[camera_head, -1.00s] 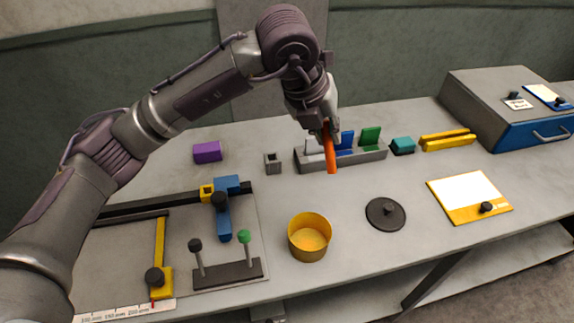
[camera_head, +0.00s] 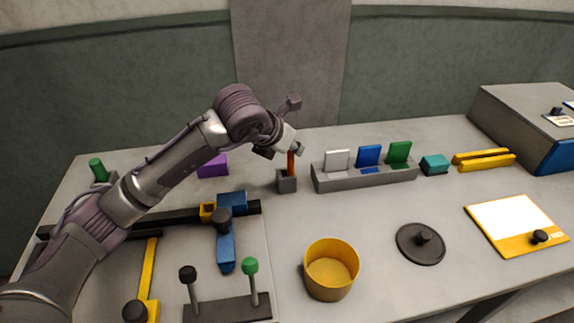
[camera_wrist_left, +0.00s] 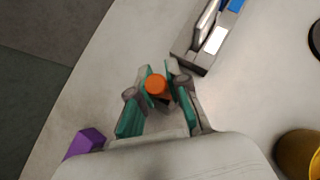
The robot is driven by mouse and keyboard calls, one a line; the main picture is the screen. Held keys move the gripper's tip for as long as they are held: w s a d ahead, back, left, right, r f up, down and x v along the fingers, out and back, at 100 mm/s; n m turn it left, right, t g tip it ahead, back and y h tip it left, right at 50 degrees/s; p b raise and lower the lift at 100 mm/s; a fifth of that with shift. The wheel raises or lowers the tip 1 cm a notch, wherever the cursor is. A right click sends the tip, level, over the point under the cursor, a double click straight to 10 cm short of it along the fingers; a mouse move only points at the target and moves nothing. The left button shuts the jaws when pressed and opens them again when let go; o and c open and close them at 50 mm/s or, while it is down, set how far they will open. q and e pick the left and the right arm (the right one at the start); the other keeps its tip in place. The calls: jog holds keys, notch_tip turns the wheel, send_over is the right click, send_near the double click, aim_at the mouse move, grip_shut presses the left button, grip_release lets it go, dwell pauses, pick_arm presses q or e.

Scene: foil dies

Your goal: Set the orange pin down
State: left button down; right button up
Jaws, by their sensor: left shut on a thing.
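The orange pin (camera_head: 291,163) stands upright at the small grey square block (camera_head: 287,183). Its lower end meets the top of the block; I cannot tell how deep it sits in it. My left gripper (camera_head: 290,150) is shut on the upper part of the pin. In the left wrist view the round top of the orange pin (camera_wrist_left: 157,85) shows between the teal-lined fingers of the left gripper (camera_wrist_left: 160,80). The pin's lower part is hidden there. My right gripper is not in view.
A grey rack (camera_head: 365,175) with white, blue and green plates stands just right of the block. A purple block (camera_head: 213,166) is to the left. A yellow bowl (camera_head: 331,270) and dark lid (camera_head: 421,243) are in front. The table between bowl and rack is clear.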

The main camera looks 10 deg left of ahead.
pick_arm(q)
jog(key=shift+w+a+f, duration=0.15)
jog(key=shift+a+f, duration=0.3)
jog(key=shift+a, duration=0.15)
notch_tip(320, 180, down, 4)
jog(key=shift+f+b, duration=0.1)
jog(key=shift+b, duration=0.9)
jog(key=c, duration=1.1)
grip_release()
jog(key=shift+c, duration=0.2)
